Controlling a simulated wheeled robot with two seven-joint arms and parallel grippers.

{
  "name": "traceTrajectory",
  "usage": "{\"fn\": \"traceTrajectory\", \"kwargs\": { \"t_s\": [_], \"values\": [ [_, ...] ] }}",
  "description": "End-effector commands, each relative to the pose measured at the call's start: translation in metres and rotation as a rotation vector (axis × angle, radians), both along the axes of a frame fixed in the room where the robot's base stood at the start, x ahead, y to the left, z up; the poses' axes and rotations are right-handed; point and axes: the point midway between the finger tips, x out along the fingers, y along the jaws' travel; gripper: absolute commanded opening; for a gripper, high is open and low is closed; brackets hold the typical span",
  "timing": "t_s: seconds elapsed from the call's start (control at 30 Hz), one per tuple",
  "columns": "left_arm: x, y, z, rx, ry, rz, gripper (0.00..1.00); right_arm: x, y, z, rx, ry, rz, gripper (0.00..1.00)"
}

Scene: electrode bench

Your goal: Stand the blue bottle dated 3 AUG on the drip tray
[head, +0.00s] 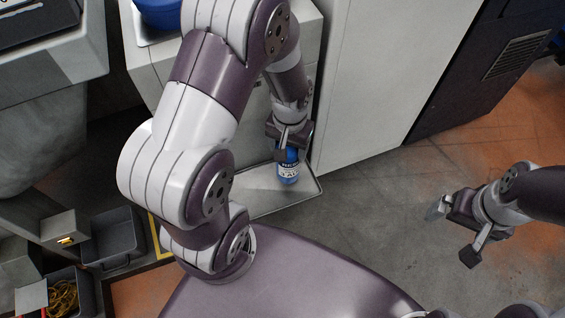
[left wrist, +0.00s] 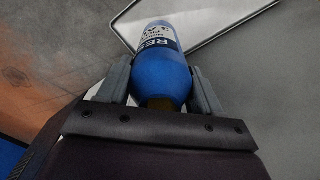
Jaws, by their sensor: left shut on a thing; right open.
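A blue bottle (head: 288,166) with a white and dark label is held by my left gripper (head: 288,146) at its upper part. The left wrist view shows the bottle (left wrist: 160,72) between the two fingers of the left gripper (left wrist: 163,95). Its label is partly readable there, with "3 A" visible. The drip tray (head: 250,209) is a shallow grey tray on the floor. The bottle overlaps it in the head view; I cannot tell whether its base touches the tray. The tray's rim (left wrist: 207,38) shows beyond the bottle. My right gripper (head: 452,232) is open and empty at the right.
A white cabinet (head: 372,85) stands behind the tray on the right. A blue bowl (head: 160,12) sits on the counter at the top left. Grey bins (head: 110,238) and one with yellow cable (head: 63,298) stand at the lower left. Open floor lies right of the tray.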

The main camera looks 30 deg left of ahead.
Motion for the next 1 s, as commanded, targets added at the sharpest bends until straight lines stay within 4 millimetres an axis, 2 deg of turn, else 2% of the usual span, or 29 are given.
{"fn": "traceTrajectory", "kwargs": {
  "t_s": [0.17, 0.33, 0.7, 0.73, 0.8, 1.0],
  "values": [
    [-0.004, 0.009, -0.015, 0.000, 0.000, -0.001, 0.00, 0.000, 0.000, -0.012, 0.000, 0.000, 0.000, 1.00],
    [-0.004, 0.009, -0.047, 0.000, -0.001, -0.002, 0.00, 0.000, 0.000, -0.034, 0.000, 0.000, 0.000, 1.00],
    [-0.004, 0.009, -0.048, 0.000, -0.001, -0.002, 0.00, 0.000, 0.000, -0.032, 0.000, 0.000, 0.000, 1.00],
    [-0.004, 0.009, -0.048, 0.000, 0.000, -0.002, 0.74, 0.000, 0.000, -0.031, 0.000, 0.000, 0.000, 1.00],
    [-0.004, 0.009, -0.048, 0.000, 0.000, -0.001, 0.90, 0.000, 0.000, -0.031, 0.000, 0.000, 0.000, 1.00],
    [-0.004, 0.009, -0.048, 0.000, 0.000, -0.001, 0.90, 0.000, 0.000, -0.031, 0.000, 0.000, 0.000, 1.00]
  ]
}}
